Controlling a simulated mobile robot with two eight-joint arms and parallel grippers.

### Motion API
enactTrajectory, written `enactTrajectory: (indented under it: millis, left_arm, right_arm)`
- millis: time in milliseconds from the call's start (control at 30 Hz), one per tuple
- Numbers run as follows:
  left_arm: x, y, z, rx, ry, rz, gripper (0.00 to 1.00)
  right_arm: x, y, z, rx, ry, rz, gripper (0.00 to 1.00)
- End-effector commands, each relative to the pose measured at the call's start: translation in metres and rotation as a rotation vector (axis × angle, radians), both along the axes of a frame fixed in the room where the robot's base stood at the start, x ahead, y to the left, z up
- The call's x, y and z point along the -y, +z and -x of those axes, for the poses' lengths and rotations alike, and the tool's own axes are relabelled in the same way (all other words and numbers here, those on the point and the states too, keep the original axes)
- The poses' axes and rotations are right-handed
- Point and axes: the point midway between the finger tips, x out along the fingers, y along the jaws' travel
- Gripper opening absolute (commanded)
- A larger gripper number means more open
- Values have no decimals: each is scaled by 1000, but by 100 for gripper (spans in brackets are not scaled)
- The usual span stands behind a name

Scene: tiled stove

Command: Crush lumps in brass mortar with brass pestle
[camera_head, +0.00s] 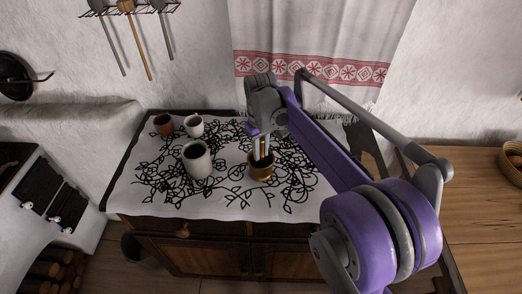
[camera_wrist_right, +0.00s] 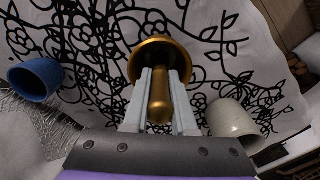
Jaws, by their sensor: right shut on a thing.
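The brass mortar (camera_head: 262,174) stands on the patterned cloth, right of the large grey mug. My right gripper (camera_head: 263,153) is above it, fingers pointing down. It is shut on the brass pestle (camera_head: 263,146), whose lower end reaches down toward the mortar's mouth. In the right wrist view the pestle (camera_wrist_right: 160,100) sits between the two fingers (camera_wrist_right: 160,88), with the mortar's golden rim (camera_wrist_right: 163,42) just beyond. The pestle's tip and any lumps inside are hidden. My left gripper is not in view.
A large grey mug (camera_head: 197,160), a brown cup (camera_head: 163,124) and a white cup (camera_head: 195,126) stand left of the mortar on the cloth (camera_head: 150,203). A blue cup (camera_wrist_right: 38,80) shows in the wrist view. The cloth's front is free.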

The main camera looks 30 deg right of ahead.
Motion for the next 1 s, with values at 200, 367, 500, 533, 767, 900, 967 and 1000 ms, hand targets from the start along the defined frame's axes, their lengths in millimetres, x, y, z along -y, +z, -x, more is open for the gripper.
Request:
enactTrajectory:
  millis: [200, 367, 500, 533, 767, 900, 967, 1000]
  left_arm:
    - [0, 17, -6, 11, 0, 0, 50]
    - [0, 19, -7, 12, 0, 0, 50]
    - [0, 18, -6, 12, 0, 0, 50]
    - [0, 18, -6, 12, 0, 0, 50]
    - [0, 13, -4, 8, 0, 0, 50]
    - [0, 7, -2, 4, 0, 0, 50]
    - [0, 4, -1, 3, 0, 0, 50]
    - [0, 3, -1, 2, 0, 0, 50]
  right_arm:
    - [0, 23, -1, 3, 0, 1, 0]
    - [0, 26, -1, 1, 0, 1, 0]
    - [0, 25, 0, 1, 0, 0, 0]
    - [0, 25, 0, 1, 0, 0, 0]
    - [0, 18, 0, 0, 0, 0, 0]
    - [0, 9, 0, -1, 0, 0, 0]
    - [0, 5, 0, -1, 0, 0, 0]
    - [0, 3, 0, -1, 0, 0, 0]
